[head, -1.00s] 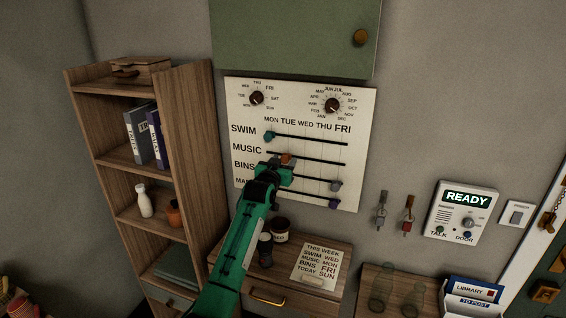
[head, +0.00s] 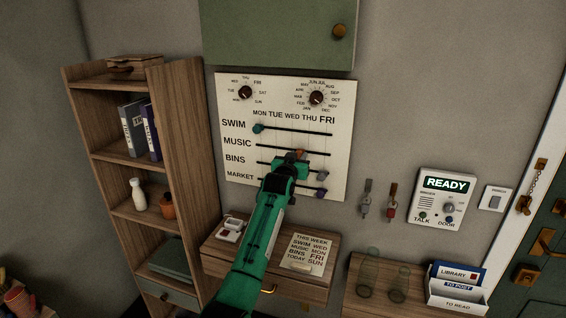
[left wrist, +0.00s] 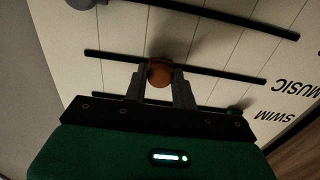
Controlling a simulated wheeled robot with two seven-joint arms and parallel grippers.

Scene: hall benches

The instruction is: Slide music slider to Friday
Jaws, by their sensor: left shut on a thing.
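The white planner board (head: 235,110) hangs on the wall with day names MON to FRI above several black rails. The orange music knob (head: 299,153) is on the MUSIC rail (head: 272,145), a little right of its middle, around Wednesday to Thursday and short of the FRI end. My left gripper (head: 298,156) is shut on it. In the left wrist view, which is upside down, the orange knob (left wrist: 159,72) sits between both fingers on its rail (left wrist: 220,74). My right gripper is not in view.
The teal swim knob (head: 257,129) is at the left end of the rail above. A grey knob (head: 325,175) and a purple knob (head: 321,194) are at the right on the lower rails. A printed note (head: 307,254) lies on the small wooden cabinet (head: 222,262) below.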

